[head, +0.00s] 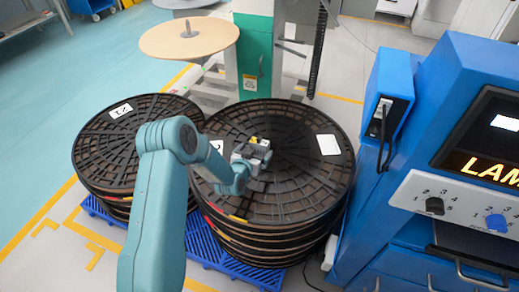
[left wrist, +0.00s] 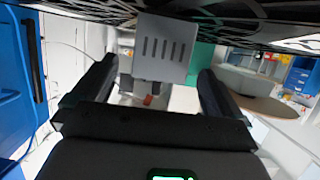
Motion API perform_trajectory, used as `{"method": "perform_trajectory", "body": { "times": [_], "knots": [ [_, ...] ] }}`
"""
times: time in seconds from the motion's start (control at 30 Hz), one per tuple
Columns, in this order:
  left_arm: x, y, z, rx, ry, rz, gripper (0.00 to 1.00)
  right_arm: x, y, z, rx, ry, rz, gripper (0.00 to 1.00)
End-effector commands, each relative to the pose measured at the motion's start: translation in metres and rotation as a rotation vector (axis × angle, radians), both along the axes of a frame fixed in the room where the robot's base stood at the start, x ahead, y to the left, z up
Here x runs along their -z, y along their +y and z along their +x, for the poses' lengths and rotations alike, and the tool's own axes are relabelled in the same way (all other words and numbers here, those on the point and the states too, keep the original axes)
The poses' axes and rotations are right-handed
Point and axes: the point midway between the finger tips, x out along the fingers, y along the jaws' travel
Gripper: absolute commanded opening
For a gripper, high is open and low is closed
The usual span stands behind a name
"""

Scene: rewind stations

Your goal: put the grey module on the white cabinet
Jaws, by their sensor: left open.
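The grey module (head: 262,148) sits on top of the right-hand stack of black reels (head: 290,190). It has a yellowish part on top. In the left wrist view the module (left wrist: 165,48) shows a light grey face with dark slots, framed between the finger ends. My left gripper (head: 251,165) is open at the module's near side, low over the reel; it also shows in the left wrist view (left wrist: 156,72). I cannot tell whether the fingers touch the module. A white cabinet-like box (head: 396,7) is partly cut off at the top edge; I cannot tell if it is the white cabinet.
A second reel stack (head: 130,150) stands left on the blue pallet (head: 205,240). A blue machine (head: 400,215) with knobs and a lit display closes off the right. A green and white column (head: 255,60) and a round tan disc (head: 190,45) stand behind.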

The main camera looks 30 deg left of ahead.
Motion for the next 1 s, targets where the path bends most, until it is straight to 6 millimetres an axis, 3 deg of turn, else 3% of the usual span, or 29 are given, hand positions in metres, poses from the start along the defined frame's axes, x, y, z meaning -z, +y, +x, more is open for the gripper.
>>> {"method": "perform_trajectory", "body": {
  "times": [0.3, 0.6, 0.77, 0.87, 1.0],
  "knots": [
    [0.011, 0.012, 0.045, -0.001, -0.002, 0.001, 1.00, 0.009, 0.000, 0.000, 0.000, 0.000, 0.000, 0.76],
    [0.012, 0.013, 0.050, 0.000, -0.001, 0.000, 1.00, 0.009, 0.000, 0.000, 0.000, 0.000, 0.000, 0.76],
    [0.012, 0.014, 0.050, 0.000, -0.001, 0.000, 0.48, 0.009, 0.000, 0.000, 0.000, 0.000, 0.000, 0.76],
    [0.011, 0.014, 0.050, -0.001, -0.002, 0.001, 0.38, 0.009, 0.000, 0.000, 0.000, 0.000, 0.000, 0.76],
    [0.011, 0.014, 0.050, -0.001, -0.003, 0.001, 0.38, 0.009, 0.000, 0.000, 0.000, 0.000, 0.000, 0.76]
  ]
}}
